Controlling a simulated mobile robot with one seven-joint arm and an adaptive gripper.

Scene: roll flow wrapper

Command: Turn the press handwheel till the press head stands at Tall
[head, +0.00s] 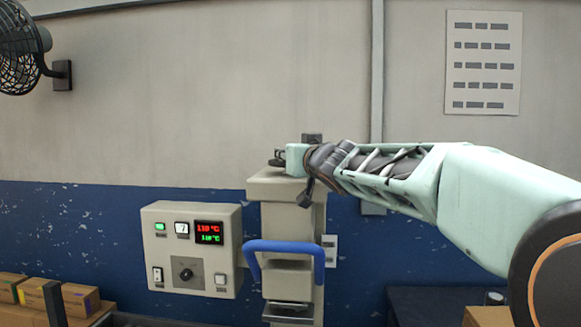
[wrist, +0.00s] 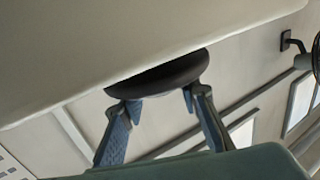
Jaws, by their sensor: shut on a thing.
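The press (head: 270,215) is a beige column in the middle of the head view, with a blue U-shaped handle (head: 285,246) across its front. The press head (head: 286,279) seems to be the block under that handle, just above a metal plate. The dark handwheel (head: 276,161) is at the top of the column, mostly hidden by my wrist. In the wrist view the dark round handwheel (wrist: 160,74) sits between the two blue-grey fingers of my gripper (wrist: 162,99), which is shut on its rim. A small label (head: 329,250) beside the column is too small to read, so I cannot tell the head's setting.
A control box (head: 190,210) with red and green readouts and a knob is left of the press. Cardboard boxes (head: 80,298) are at lower left, another (head: 486,316) at lower right. A fan (head: 18,50) hangs upper left. The wall above the press is clear.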

